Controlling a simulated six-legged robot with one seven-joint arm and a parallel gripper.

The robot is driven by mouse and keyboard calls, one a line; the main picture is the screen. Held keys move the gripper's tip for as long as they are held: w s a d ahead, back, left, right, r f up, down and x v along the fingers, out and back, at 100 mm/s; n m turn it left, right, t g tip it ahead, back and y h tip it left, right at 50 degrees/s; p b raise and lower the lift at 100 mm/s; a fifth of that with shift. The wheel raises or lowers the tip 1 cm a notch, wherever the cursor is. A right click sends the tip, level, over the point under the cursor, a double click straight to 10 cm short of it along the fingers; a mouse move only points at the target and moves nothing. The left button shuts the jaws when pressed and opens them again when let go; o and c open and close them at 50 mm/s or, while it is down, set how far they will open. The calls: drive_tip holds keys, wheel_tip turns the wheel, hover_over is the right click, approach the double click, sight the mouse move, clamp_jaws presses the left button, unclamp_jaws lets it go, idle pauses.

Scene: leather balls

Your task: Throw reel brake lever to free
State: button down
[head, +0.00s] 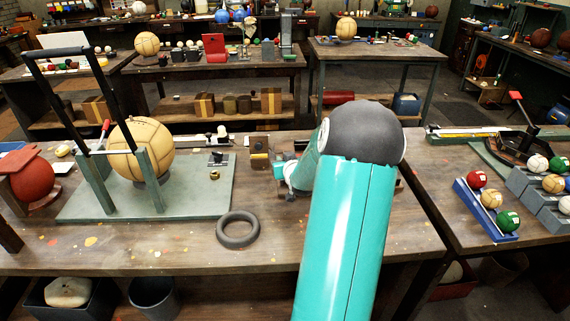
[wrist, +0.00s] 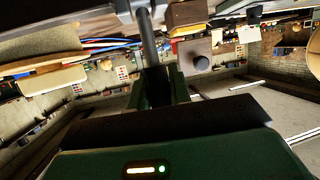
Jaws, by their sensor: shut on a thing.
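In the wrist view a grey rod (wrist: 148,38), which looks like the lever, runs down from a dark bar at the top edge. My gripper (wrist: 157,82) is shut on its lower end, with a dark green finger on each side. In the head view my arm hides most of the gripper and whatever mechanism the rod belongs to; only small teal and grey parts show left of the arm. I cannot tell a reel or the lever's set position. A brown block with a dark knob (wrist: 201,63) is beside the rod, apart from my fingers.
A green board (head: 205,205) carries a tan leather ball (head: 137,150) and an upright frame (head: 98,185). A grey ring (head: 238,230) lies on the bench (head: 190,258). A wooden block (head: 259,152) is close left of my arm. A blue ball rack (head: 484,212) stands right.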

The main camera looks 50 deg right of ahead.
drive_tip(key=shift+w+d+f+g+y, duration=0.15)
drive_tip(key=shift+w+d+g+y, duration=0.2)
drive_tip(key=shift+d+g+y, duration=0.2)
drive_tip(key=shift+w+d+f+g+y, duration=0.1)
drive_tip(key=shift+w+d+g+y, duration=0.2)
drive_tip(key=shift+d+g+y, duration=0.25)
drive_tip(key=shift+w+d+f+m+g+y, duration=0.2)
drive_tip(key=shift+w+f+g+y, duration=0.1)
drive_tip(key=shift+g+y, duration=0.25)
drive_tip(key=shift+w+d+f+m+g+y, duration=0.15)
drive_tip(key=shift+w+f+g+y, duration=0.15)
drive_tip(key=shift+g+y, duration=0.25)
drive_tip(key=c, duration=1.3)
unclamp_jaws()
drive_tip(key=shift+w+d, duration=0.1)
drive_tip(key=v, duration=1.4)
